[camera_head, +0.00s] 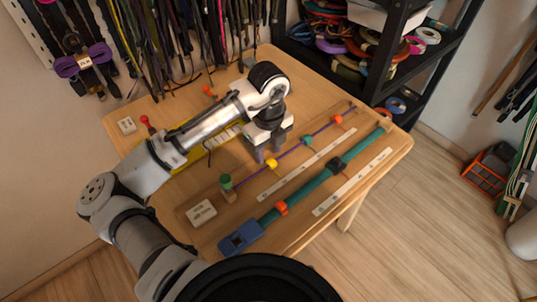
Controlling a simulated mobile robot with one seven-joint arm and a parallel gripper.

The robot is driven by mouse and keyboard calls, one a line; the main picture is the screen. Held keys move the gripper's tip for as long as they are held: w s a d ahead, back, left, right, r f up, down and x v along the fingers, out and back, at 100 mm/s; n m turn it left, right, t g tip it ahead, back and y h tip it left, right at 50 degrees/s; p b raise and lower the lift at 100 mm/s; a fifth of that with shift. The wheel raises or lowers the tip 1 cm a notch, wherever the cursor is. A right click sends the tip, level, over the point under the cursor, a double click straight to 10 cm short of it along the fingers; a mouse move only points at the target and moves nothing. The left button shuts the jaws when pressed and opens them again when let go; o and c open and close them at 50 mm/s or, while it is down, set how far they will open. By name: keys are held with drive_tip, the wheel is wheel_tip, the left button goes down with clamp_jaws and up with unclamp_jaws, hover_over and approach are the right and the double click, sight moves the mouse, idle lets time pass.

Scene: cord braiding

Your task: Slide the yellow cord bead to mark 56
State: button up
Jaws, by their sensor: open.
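The yellow bead (271,164) sits on a thin purple cord (291,152) strung across the table. A teal bead (306,140) and an orange bead (338,119) sit on the same cord farther up and right. A white marked ruler (306,165) lies alongside the cord; its numbers are too small to read. My gripper (266,157) points down at the cord near the yellow bead, with its fingers apart. I cannot tell whether the fingers straddle the bead or stand just beside it.
A green-topped peg (226,183) and a white label block (201,212) stand at the cord's near end. A teal strap (309,187) with a blue buckle (240,238) and a second ruler (352,181) lie to the right. A red-topped peg (145,121) stands at left.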

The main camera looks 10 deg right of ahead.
wheel_tip(320, 180, up, 11)
idle(0.3)
idle(0.5)
